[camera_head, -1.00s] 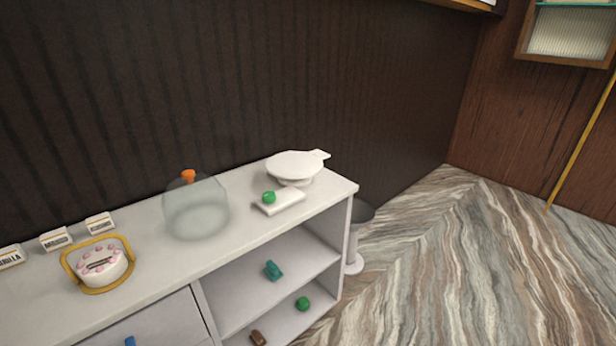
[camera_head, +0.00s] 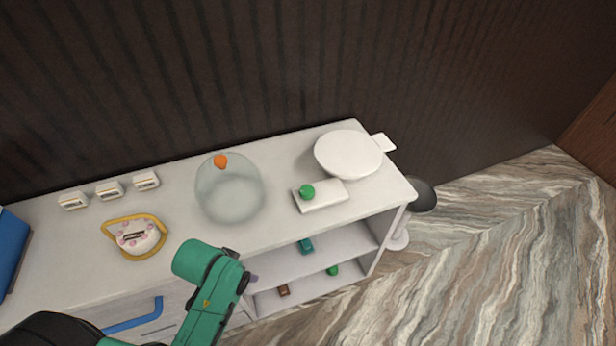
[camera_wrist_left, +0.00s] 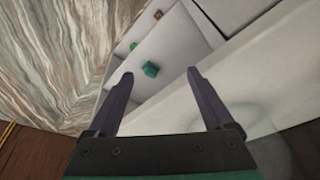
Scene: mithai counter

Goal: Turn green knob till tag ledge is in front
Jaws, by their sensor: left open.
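The green knob (camera_head: 307,192) sits on a small white block (camera_head: 333,196) on the counter top, at the right part of the counter. Behind it is a round white turntable (camera_head: 347,153) with a flat tag ledge (camera_head: 384,142) sticking out at its right side, not at the front. My left arm reaches in from the bottom in the head view, below and left of the knob. In the left wrist view my left gripper (camera_wrist_left: 161,80) is open and empty, facing the shelves. The knob is not in that view. My right gripper is not in view.
A glass dome with an orange knob (camera_head: 220,161) stands left of the green knob. A cake in a gold-handled holder (camera_head: 136,236) and several small label cards (camera_head: 110,190) are further left. Open shelves (camera_head: 320,262) below hold small items. A grey bin (camera_head: 424,196) stands at the counter's right end.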

